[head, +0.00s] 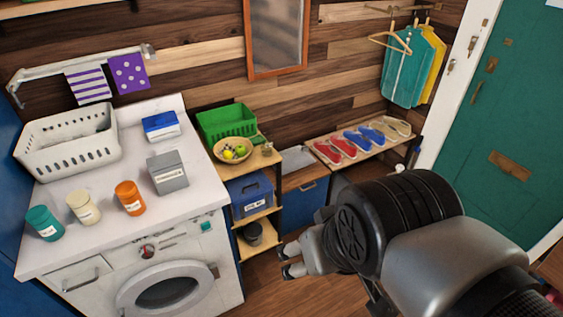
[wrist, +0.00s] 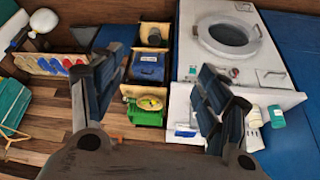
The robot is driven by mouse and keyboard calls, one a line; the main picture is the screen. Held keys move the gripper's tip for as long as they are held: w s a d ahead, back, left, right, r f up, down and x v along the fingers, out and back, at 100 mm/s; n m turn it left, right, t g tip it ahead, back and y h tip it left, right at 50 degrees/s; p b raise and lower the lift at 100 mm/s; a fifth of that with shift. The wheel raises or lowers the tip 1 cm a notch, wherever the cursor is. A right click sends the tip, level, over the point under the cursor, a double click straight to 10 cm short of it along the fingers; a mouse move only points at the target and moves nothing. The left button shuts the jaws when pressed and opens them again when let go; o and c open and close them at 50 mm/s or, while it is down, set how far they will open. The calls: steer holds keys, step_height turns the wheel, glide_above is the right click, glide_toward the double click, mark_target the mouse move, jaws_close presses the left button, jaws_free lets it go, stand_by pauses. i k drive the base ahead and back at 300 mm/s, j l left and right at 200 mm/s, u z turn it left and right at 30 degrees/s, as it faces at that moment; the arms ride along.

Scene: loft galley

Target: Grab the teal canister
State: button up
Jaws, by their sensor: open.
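The teal canister (head: 44,223) stands upright with a white lettered label on the white washer top, near its front left corner. It is the leftmost in a row with a cream canister (head: 83,207) and an orange canister (head: 130,198). The teal canister also shows at the right of the wrist view (wrist: 276,116), outside my fingers. My gripper (head: 288,260) is open and empty, well to the right of the washer and apart from the canister. Its two spread fingers show in the wrist view (wrist: 155,72).
A grey labelled box (head: 168,173), a blue-and-white box (head: 160,126) and a white basket (head: 67,141) share the washer top (head: 110,238).

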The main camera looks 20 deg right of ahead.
mark_target(40, 216)
steer(key=u, duration=1.5)
steer(key=i+j+z, duration=0.5)
steer(key=i, duration=0.3)
steer(key=i+j+z, duration=0.45)
steer(key=i+j, duration=0.25)
steer(key=j, duration=0.15)
